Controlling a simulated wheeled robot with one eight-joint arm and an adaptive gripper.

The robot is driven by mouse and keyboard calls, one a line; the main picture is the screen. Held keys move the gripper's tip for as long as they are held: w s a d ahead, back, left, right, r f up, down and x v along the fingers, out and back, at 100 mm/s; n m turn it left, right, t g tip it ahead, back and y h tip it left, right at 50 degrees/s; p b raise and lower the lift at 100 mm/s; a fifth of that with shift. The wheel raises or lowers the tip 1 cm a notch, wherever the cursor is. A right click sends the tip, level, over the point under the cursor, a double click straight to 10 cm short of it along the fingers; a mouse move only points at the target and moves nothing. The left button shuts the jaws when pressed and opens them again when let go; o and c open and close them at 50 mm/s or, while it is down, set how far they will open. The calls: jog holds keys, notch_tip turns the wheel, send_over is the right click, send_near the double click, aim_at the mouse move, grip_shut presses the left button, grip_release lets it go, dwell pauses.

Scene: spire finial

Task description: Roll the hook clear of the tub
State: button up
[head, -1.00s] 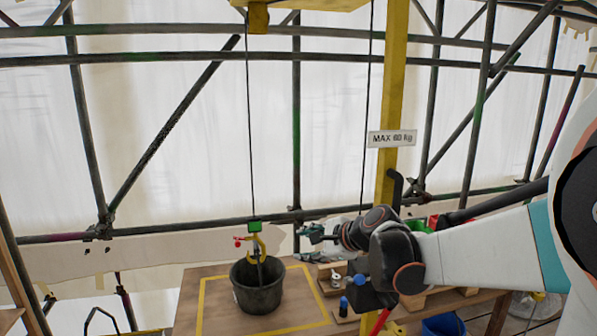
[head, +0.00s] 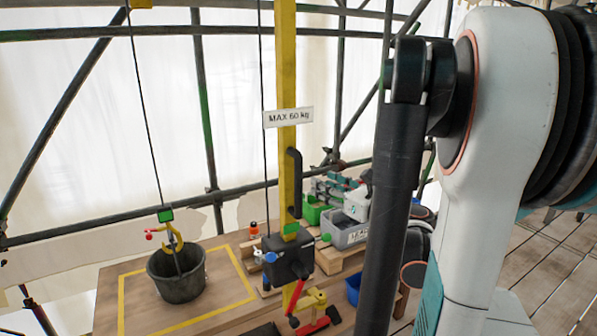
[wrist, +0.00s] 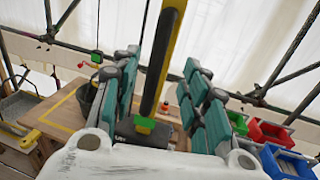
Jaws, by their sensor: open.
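The black tub (head: 172,285) stands on the wooden table inside a yellow outline. The yellow hook (head: 174,238), with a red knob, hangs on a thin rope below a green block (head: 165,215). Its lower end drops inside the tub's rim; I cannot tell whether it touches. In the wrist view the tub (wrist: 87,97) shows partly behind my left finger.
A dark winch box (head: 288,258) sits low on the yellow post (head: 287,75), which bears a "MAX 60 kg" sign (head: 288,117). Bins and a grey crate (head: 345,232) stand right of the post. A red-handled tool (head: 318,322) lies in front. Scaffold bars run behind.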

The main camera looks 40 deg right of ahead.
aim_at(301, 173)
jog(key=w, duration=0.6)
jog(key=w+p, duration=0.1)
jog(key=w, duration=0.4)
jog(key=shift+w+d, duration=0.2)
jog(key=shift+w, duration=0.2)
grip_shut()
